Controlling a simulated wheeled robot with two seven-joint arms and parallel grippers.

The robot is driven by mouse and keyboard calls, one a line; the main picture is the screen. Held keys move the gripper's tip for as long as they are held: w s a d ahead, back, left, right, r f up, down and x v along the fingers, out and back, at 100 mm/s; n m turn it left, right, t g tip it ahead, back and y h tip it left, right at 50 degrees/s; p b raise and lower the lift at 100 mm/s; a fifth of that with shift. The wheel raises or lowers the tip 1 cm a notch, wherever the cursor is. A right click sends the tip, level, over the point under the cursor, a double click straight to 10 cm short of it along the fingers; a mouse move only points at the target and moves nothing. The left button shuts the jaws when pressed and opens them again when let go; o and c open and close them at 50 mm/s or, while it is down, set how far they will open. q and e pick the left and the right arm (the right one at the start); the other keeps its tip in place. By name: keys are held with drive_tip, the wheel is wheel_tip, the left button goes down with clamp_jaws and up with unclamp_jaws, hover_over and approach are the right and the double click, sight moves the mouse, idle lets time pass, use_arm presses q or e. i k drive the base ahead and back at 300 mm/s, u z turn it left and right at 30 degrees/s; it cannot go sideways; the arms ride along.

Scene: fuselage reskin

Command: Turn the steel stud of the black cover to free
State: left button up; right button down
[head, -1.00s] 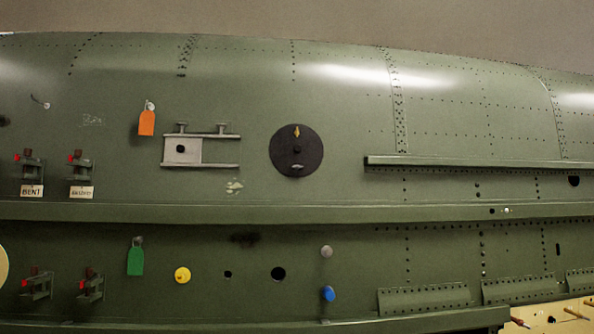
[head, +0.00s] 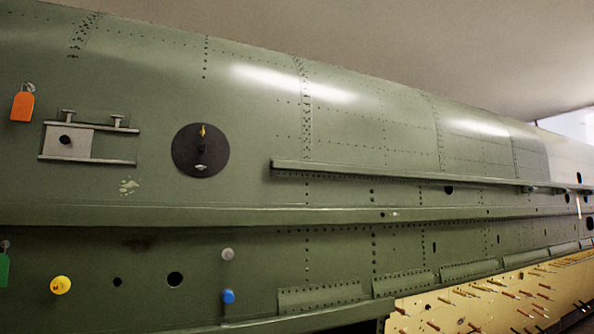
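The round black cover (head: 185,157) sits flat on the green fuselage skin, left of the middle in the head view. A brass-coloured pointed piece (head: 203,131) shows near its top. A dark knob (head: 201,149) is at its centre. A small steel stud (head: 200,167) shows below the centre, near the lower edge; its exact turn is too small to tell. Neither of my grippers is in view.
A sliding plate in rails (head: 69,143) is left of the cover, with an orange tag (head: 22,106) beyond it. A long ledge (head: 240,215) runs below. A shorter rail (head: 400,174) starts right of the cover. A yellow pegboard (head: 500,298) stands at lower right.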

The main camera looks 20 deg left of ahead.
sight(188, 150)
drive_tip(key=z, duration=0.85)
drive_tip(key=i, duration=1.1)
drive_tip(key=u, duration=2.5)
